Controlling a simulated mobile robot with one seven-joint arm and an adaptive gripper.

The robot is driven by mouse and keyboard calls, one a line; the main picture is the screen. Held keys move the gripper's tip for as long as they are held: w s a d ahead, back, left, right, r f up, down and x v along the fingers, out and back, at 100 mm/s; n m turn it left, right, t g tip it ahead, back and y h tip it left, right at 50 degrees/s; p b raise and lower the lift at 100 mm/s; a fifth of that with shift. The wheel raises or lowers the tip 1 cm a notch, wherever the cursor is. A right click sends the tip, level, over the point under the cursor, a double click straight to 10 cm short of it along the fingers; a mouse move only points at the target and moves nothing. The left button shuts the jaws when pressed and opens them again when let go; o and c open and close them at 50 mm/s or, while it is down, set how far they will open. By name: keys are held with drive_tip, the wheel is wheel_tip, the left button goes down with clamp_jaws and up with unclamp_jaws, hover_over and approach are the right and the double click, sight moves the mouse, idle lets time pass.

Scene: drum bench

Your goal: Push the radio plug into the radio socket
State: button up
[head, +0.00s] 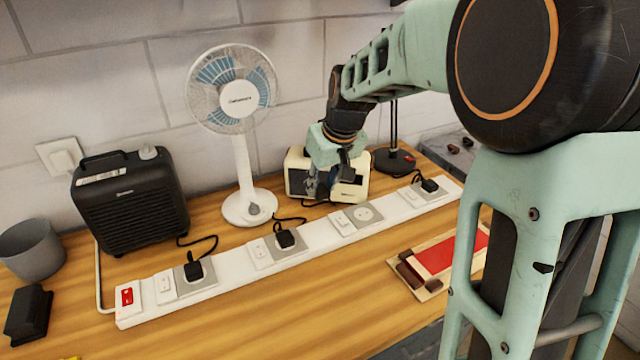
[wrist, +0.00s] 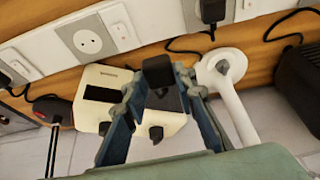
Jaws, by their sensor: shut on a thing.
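The cream radio (head: 297,181) stands behind the white socket strip (head: 318,232), partly hidden by my gripper (head: 325,185). In the wrist view my gripper (wrist: 158,85) is shut on the black radio plug (wrist: 158,70), held between its fingertips. The radio (wrist: 105,78) lies below the plug in that view. The radio socket (head: 363,213) is an empty round outlet on a grey plate. It also shows in the wrist view (wrist: 88,42), left of the plug and apart from it. The plug's prongs are hidden.
Black plugs sit in the strip for the heater (head: 130,203), the fan (head: 239,175) and the lamp (head: 395,158). A red switch (head: 127,296) is at the strip's left end. A board with a red panel (head: 448,252) lies in front. Bare wood shows at front centre.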

drive_tip(key=shift+w+d+f+b, duration=0.25)
drive_tip(key=shift+w+d+f, duration=0.3)
drive_tip(key=shift+d, duration=1.35)
drive_tip(key=shift+w+d+f+b, duration=0.35)
drive_tip(key=shift+d+f, duration=0.35)
drive_tip(key=shift+d, duration=1.15)
drive_tip(key=shift+w+d+f+b, duration=0.15)
drive_tip(key=shift+w+d+f, duration=0.45)
drive_tip(key=shift+d, duration=1.3)
drive_tip(key=shift+f+b, duration=0.4)
drive_tip(key=shift+f, duration=0.05)
drive_tip(key=shift+f+b, duration=1.3)
drive_tip(key=shift+f, duration=0.3)
drive_tip(key=shift+f+b, duration=0.65)
drive_tip(key=shift+f, duration=0.05)
drive_tip(key=o, duration=1.2)
drive_tip(key=shift+o, duration=0.2)
